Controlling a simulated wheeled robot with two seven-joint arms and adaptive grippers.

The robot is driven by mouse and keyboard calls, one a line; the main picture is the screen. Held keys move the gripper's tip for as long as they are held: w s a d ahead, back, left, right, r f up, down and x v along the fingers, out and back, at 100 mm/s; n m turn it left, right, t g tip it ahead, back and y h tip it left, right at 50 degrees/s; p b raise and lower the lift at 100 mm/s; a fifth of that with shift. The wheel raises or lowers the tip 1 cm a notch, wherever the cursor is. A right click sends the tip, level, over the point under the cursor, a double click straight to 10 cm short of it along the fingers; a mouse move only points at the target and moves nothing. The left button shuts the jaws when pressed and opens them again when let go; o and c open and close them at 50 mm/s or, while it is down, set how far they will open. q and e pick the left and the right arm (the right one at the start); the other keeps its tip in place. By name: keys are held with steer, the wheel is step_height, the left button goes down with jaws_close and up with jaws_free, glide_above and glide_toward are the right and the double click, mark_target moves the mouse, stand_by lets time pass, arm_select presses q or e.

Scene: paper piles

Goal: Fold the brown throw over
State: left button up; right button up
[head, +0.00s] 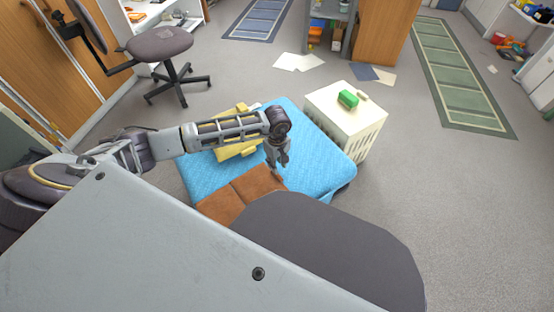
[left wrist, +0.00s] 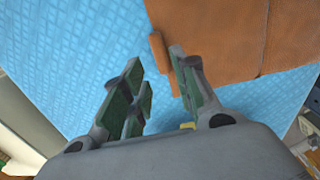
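The brown throw (head: 236,196) lies on the blue quilted surface (head: 318,150), near its front edge, with a crease across it. In the left wrist view the throw (left wrist: 222,35) fills the upper right, and a narrow brown tab (left wrist: 157,48) sticks out from its edge. My left gripper (head: 281,164) points down at the throw's far right corner. In the left wrist view its fingers (left wrist: 156,75) are apart, with the tab reaching between them, close to the right finger. Contact with it cannot be told. My own body hides the throw's near part. My right gripper is out of view.
A yellow cloth (head: 232,153) lies on the blue surface behind my left forearm. A cream slatted box (head: 345,118) with a green item (head: 348,98) on top stands at the right. An office chair (head: 162,46) is at the back left. Grey floor is open at the right.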

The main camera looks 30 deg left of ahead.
arm_select(q)
step_height(320, 180, down, 6)
steer(key=shift+f+b, duration=0.1)
steer(key=shift+b, duration=0.9)
steer(key=shift+f, duration=0.5)
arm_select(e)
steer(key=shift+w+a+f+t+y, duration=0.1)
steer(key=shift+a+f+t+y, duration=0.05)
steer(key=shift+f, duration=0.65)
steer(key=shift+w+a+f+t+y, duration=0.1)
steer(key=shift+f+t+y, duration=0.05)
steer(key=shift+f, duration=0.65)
arm_select(q)
steer(key=shift+c, duration=0.4)
jaws_close()
steer(key=shift+r, duration=0.1)
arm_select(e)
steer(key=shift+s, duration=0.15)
